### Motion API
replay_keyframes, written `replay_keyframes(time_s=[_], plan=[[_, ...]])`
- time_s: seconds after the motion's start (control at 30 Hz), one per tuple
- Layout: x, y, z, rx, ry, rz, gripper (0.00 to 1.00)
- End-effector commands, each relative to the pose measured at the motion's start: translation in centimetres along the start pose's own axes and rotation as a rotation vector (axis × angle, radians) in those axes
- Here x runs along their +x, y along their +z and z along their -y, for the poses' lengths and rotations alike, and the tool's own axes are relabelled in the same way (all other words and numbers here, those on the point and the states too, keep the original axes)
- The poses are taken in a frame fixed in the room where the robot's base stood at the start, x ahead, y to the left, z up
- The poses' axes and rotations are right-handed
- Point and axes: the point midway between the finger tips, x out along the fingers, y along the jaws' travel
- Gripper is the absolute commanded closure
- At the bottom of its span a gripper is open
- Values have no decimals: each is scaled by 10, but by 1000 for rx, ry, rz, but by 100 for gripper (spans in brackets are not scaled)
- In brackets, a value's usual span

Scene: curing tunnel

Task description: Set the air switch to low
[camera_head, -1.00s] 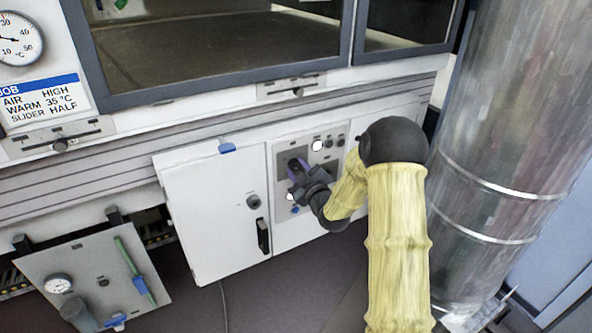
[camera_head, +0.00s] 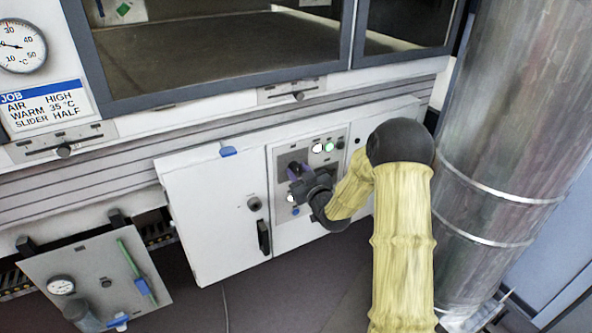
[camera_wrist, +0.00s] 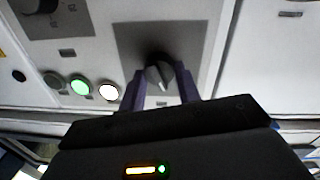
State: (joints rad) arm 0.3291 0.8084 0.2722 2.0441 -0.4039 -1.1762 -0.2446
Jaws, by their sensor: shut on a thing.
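A dark rotary switch knob (camera_wrist: 158,72) with a white pointer mark sits on a grey square plate (camera_wrist: 190,36) in the wrist view. The pointer slants down and slightly right in that picture. The purple fingers of my gripper (camera_wrist: 160,88) are on either side of the knob, shut on it. In the head view my gripper (camera_head: 295,172) is at the control panel (camera_head: 283,228), and its fingers and wrist hide most of the knob. The switch's label is too small to read. A job card (camera_head: 42,112) at the left reads AIR HIGH, WARM 35 °C, SLIDER HALF.
A lit white lamp (camera_head: 317,148) and a lit green lamp (camera_head: 329,147) are above right of the switch. Another knob (camera_wrist: 38,5) shows in the wrist view. A white cabinet door (camera_head: 215,220) is left of the panel; a large metal duct (camera_head: 500,150) stands right.

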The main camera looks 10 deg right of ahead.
Motion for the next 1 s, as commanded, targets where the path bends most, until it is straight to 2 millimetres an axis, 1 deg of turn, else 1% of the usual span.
replay_keyframes(time_s=[0.2,0.5,0.7,1.0], plan=[[-1,-1,0,187,-10,13,90],[-1,0,1,351,-19,25,90],[0,1,2,390,-23,27,90],[0,1,3,394,-25,28,90]])
